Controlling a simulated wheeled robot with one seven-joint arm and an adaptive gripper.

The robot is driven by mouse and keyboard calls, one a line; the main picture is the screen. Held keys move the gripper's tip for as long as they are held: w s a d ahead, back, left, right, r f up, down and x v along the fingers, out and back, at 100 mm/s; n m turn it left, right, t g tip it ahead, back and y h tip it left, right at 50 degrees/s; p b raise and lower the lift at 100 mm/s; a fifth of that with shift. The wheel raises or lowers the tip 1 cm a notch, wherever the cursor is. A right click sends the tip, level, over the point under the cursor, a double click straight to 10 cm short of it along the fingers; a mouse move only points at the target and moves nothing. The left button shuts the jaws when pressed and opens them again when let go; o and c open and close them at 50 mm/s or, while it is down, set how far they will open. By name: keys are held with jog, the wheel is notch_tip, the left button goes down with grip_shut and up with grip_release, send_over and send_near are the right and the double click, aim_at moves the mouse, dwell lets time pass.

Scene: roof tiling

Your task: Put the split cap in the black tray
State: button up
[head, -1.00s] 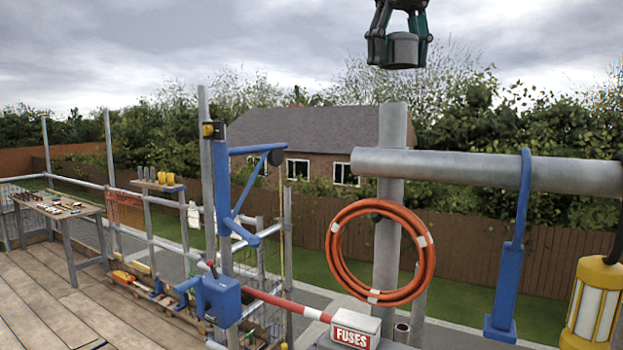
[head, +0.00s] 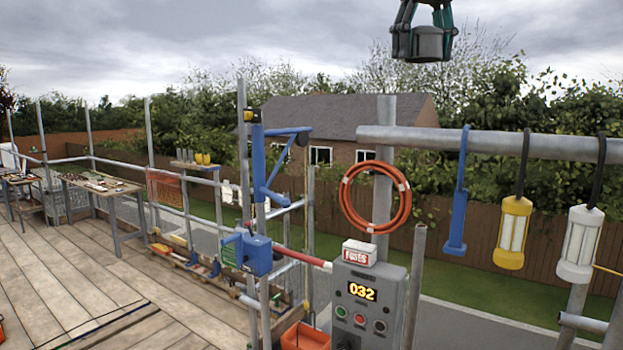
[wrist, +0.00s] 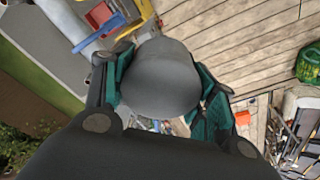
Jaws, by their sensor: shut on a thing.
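My gripper (head: 424,42) is raised at the top of the head view, against the sky. It is shut on a round grey cap, taken to be the split cap (head: 428,44), with one finger on each side of it. In the wrist view the cap (wrist: 158,75) fills the space between the green-and-black fingers, and its smooth grey side faces the camera. A split in it cannot be made out. I cannot pick out a black tray in either view.
A grey control box (head: 365,300) reading 032 stands ahead, beside an orange bin (head: 305,337). An orange hose coil (head: 375,198) and hanging lamps (head: 513,232) line the scaffold rail (head: 480,143). A workbench (head: 100,186) stands at the far left. The plank deck (head: 70,265) is largely clear.

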aim_at(442, 46)
jog(key=shift+r, duration=0.1)
jog(key=shift+t, duration=0.3)
jog(key=s, duration=0.2)
jog(key=s+f, duration=0.1)
jog(key=s, duration=0.5)
jog(key=shift+d+f, duration=0.15)
jog(key=shift+f, duration=0.25)
jog(key=w+f, duration=0.5)
jog(key=f, duration=0.4)
notch_tip(442, 46, down, 68)
jog(key=s+a+m, duration=0.1)
jog(key=s+m, duration=0.1)
jog(key=shift+a+r, duration=0.15)
jog(key=shift+a, duration=0.15)
